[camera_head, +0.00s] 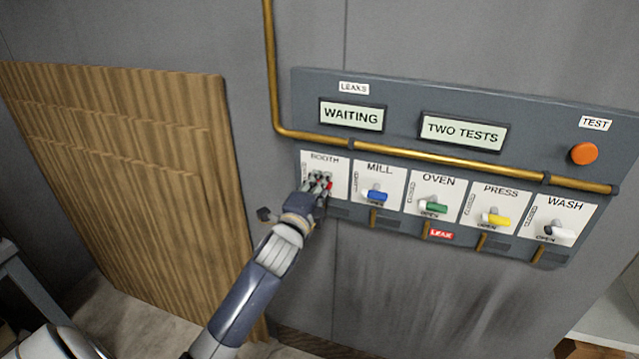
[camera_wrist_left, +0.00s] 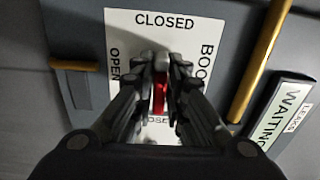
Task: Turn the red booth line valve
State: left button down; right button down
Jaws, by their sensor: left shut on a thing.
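The red booth valve (camera_head: 329,186) is at the left end of the row of valves, under the BOOTH label. My left gripper (camera_head: 319,182) is at it, with its fingers shut around the valve handle. The fingers hide much of the handle. My right gripper is not in view.
The grey panel (camera_head: 405,90) also carries blue (camera_head: 376,196), green (camera_head: 436,208), yellow (camera_head: 497,220) and white (camera_head: 560,232) valves, an orange TEST button (camera_head: 584,154), and WAITING (camera_head: 351,116) and TWO TESTS (camera_head: 463,131) displays. A red LEAK tag (camera_head: 441,234) sits below OVEN. A brass pipe (camera_head: 420,154) crosses above the valves.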

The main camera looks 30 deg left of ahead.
pick_arm(q)
jog(key=n+p, duration=0.2)
jog(key=n, duration=0.2)
jog(key=n+p, duration=0.2)
jog(key=n, duration=0.2)
jog(key=shift+n+p, duration=0.35)
jog(key=shift+n, duration=0.05)
jog(key=n+p, duration=0.2)
jog(key=n, duration=0.3)
jog(key=shift+p, duration=0.3)
jog(key=shift+n+p, duration=0.7)
jog(key=shift+n, duration=1.1)
jog(key=shift+f+n, duration=0.1)
jog(key=shift+n, duration=0.2)
jog(key=c, duration=1.7)
grip_release()
